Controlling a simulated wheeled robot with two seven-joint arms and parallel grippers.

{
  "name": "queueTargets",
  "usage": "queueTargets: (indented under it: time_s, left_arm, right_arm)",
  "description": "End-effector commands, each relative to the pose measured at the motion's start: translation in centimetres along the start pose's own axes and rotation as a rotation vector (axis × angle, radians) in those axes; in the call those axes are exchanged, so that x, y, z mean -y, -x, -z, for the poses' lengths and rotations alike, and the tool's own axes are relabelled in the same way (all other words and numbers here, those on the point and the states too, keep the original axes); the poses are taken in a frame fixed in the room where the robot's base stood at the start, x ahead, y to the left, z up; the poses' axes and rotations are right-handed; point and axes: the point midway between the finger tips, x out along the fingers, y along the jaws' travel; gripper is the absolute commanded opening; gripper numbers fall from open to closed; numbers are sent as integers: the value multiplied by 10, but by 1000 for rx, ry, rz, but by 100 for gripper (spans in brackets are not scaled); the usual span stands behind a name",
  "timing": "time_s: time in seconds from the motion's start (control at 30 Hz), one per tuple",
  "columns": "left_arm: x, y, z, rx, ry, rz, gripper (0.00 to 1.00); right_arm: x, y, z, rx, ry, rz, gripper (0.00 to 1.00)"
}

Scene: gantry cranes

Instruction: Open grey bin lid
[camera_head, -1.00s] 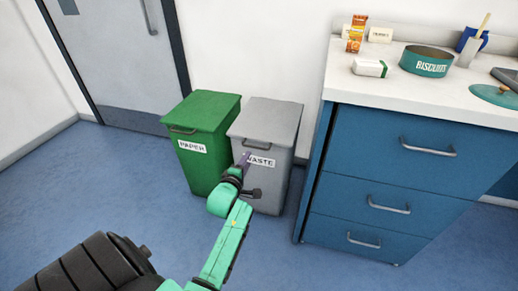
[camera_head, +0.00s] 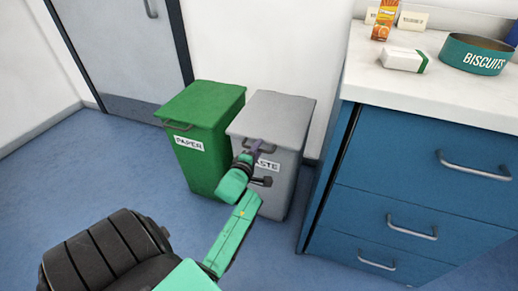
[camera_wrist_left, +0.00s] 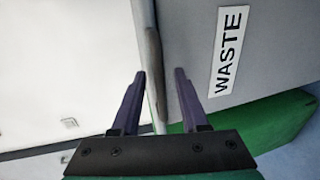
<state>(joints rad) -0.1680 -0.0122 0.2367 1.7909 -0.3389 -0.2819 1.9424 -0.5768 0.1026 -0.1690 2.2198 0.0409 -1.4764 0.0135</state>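The grey bin (camera_head: 285,185) is labelled WASTE and stands beside the green bin. Its grey lid (camera_head: 272,115) is closed, with a dark handle (camera_head: 270,149) on the front edge. My left gripper (camera_head: 256,150) reaches up to this handle from the front. In the left wrist view, my left gripper (camera_wrist_left: 160,73) has its two purple fingers apart, one on each side of the handle and lid edge (camera_wrist_left: 152,50). I cannot tell whether a finger touches it. The WASTE label (camera_wrist_left: 229,50) is right of the fingers. My right gripper is not in view.
The green PAPER bin (camera_head: 205,160) stands close on the left, its lid shut. A blue drawer cabinet (camera_head: 400,190) with a white worktop stands right of the grey bin. A grey door (camera_head: 120,45) is at the back left. Blue floor in front is clear.

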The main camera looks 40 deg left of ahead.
Motion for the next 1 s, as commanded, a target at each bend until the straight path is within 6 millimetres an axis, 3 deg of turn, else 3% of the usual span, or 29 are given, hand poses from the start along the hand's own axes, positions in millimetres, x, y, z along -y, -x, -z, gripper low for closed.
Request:
queueTargets:
  time_s: [0.03,0.1,1.0]
  left_arm:
    - [0,0,0,0,0,0,26]
    - [0,0,0,0,0,0,0]
    - [0,0,0,0,0,0,0]
  right_arm:
    - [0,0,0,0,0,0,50]
    - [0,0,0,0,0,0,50]
    - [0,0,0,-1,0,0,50]
